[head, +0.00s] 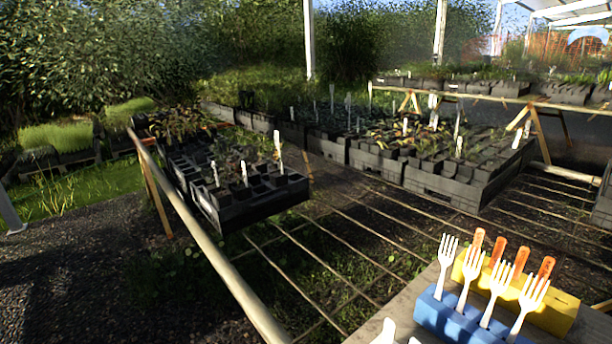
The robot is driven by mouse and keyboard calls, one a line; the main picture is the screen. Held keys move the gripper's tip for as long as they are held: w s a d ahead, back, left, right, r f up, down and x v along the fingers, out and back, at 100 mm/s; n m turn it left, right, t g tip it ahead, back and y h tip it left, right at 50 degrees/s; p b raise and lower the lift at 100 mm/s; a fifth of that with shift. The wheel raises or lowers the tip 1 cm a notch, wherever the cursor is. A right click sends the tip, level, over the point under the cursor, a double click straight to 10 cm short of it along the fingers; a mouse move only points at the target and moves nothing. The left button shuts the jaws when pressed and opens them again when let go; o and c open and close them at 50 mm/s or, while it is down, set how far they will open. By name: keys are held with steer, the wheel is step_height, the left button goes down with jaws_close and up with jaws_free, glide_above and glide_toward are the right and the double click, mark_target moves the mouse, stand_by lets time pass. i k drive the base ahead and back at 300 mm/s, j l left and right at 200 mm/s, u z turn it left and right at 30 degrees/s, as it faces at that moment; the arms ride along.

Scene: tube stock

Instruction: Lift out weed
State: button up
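No single weed can be told apart from the seedlings and other greenery at this distance. Black trays of tube stock stand on the slatted bench: one at the left (250,208) and a longer group at the right (440,184). White forks (473,268) stand upright, tines up, in a blue holder (433,314) at the lower right. Orange-handled tools (497,250) stand in a yellow holder (560,312) behind it. White tips (385,333) show at the bottom edge, cut off; I cannot tell what they belong to. My gripper cannot be made out in this view.
A pale rail (210,244) runs along the bench's left side. Bare bench slats (330,225) lie between the trays and the holders' grey board (403,300). White labels (278,146) stick up from the trays. Another bench (490,90) stands behind.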

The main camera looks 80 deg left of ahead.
mark_target(237, 178)
steer(key=u, duration=2.65)
